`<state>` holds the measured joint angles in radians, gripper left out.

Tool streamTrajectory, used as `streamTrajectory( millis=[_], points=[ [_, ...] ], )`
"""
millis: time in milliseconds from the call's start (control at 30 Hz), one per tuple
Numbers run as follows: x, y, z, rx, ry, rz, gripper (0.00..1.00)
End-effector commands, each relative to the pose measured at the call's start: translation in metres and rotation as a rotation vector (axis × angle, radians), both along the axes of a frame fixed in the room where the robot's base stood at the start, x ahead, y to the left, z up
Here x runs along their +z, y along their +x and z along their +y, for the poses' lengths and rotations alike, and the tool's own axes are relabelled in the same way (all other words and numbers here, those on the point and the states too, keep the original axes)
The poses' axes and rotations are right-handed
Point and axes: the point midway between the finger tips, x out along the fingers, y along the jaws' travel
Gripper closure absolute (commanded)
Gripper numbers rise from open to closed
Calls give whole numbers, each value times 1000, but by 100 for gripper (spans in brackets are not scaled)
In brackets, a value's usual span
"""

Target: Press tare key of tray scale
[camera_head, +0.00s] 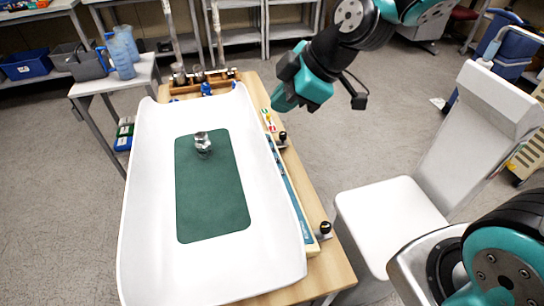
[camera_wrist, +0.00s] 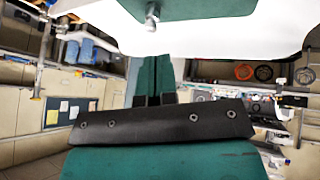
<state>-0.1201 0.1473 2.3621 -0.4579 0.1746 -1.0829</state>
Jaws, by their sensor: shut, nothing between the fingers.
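The tray scale is a long white tray (camera_head: 150,215) with curved sides on a wooden table, and it also fills the top of the wrist view (camera_wrist: 225,30). A green mat (camera_head: 218,205) lies in it, with a small shiny metal object (camera_head: 203,145) on the mat. A narrow blue-and-white strip (camera_head: 290,190) runs along the scale's right side. I cannot make out the tare key. My gripper (camera_head: 280,102) is shut and empty, above the table's far right edge, apart from the tray. Its closed teal fingers (camera_wrist: 153,75) show in the wrist view.
A small red, yellow and green piece (camera_head: 268,119) and black knobs (camera_head: 325,228) line the table's right side. A wooden rack (camera_head: 205,82) stands behind the tray. A white chair (camera_head: 390,215) is on the right. A side table with blue jugs (camera_head: 122,55) is at left.

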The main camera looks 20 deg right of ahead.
Motion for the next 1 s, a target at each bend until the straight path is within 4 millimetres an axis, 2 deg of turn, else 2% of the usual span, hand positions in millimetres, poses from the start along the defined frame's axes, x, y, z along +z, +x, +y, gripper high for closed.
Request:
streamTrajectory(
  millis=[33, 100, 200, 300, 400, 567, 1000],
  points=[
    [-33, 26, -7, 67, -34, -97, 100],
    [-60, 60, -18, 172, -102, -255, 100],
    [-98, 100, -36, 301, -225, -455, 100],
    [-129, 129, -54, 403, -356, -609, 100],
    [-152, 147, -69, 477, -465, -710, 100],
    [-167, 160, -80, 537, -562, -786, 100],
    [-170, 161, -80, 548, -575, -795, 100]
  ],
)
